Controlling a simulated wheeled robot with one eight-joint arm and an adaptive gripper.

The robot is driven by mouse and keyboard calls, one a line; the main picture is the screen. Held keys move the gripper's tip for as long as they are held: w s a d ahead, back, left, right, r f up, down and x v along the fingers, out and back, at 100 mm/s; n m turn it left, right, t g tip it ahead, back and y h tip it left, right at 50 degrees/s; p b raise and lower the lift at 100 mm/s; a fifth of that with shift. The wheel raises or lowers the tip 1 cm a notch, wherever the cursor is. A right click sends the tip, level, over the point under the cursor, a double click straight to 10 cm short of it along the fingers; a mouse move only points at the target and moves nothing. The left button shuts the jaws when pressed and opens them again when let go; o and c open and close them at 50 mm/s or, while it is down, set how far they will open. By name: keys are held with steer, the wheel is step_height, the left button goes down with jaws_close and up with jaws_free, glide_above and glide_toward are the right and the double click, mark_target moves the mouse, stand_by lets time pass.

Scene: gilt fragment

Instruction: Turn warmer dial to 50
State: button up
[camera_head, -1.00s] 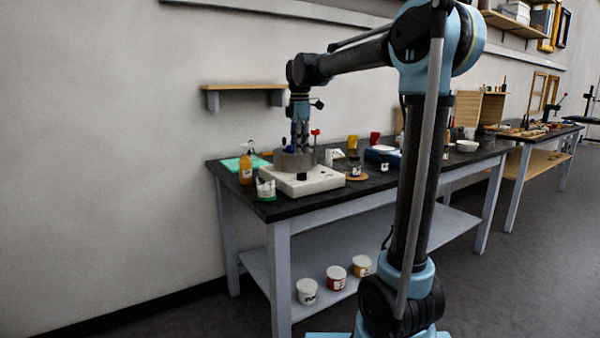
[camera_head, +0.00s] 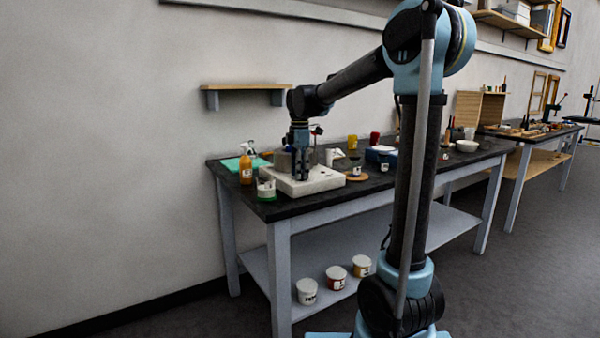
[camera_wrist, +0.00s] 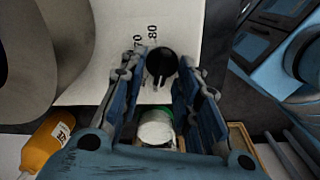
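The warmer is a white slab-like box (camera_head: 325,181) near the left end of the dark workbench, with a grey pot (camera_head: 281,161) on it. In the wrist view its white face (camera_wrist: 105,60) shows the numbers 70 and 80 beside a round black dial (camera_wrist: 161,62). The dial's exact setting is hard to read. My gripper (camera_wrist: 162,72) is open, with one finger on each side of the dial; I cannot tell whether they touch it. In the head view my gripper (camera_head: 303,178) points down at the warmer's front, and the dial is hidden.
An orange bottle (camera_head: 246,169) and a small green-based container (camera_head: 266,189) stand left of the warmer. A round wooden piece (camera_head: 357,177) and a blue item (camera_head: 380,156) lie to its right. A small wall shelf (camera_head: 245,86) hangs above.

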jaws_close()
steer(key=shift+m, duration=0.3)
steer(key=m, duration=0.5)
steer(key=shift+w+r, duration=0.1)
steer(key=shift+w, duration=0.15)
steer(key=m, duration=0.6)
steer(key=shift+w, duration=0.2)
steer(key=shift+d, duration=0.1)
steer(key=shift+o, duration=0.6)
jaws_free()
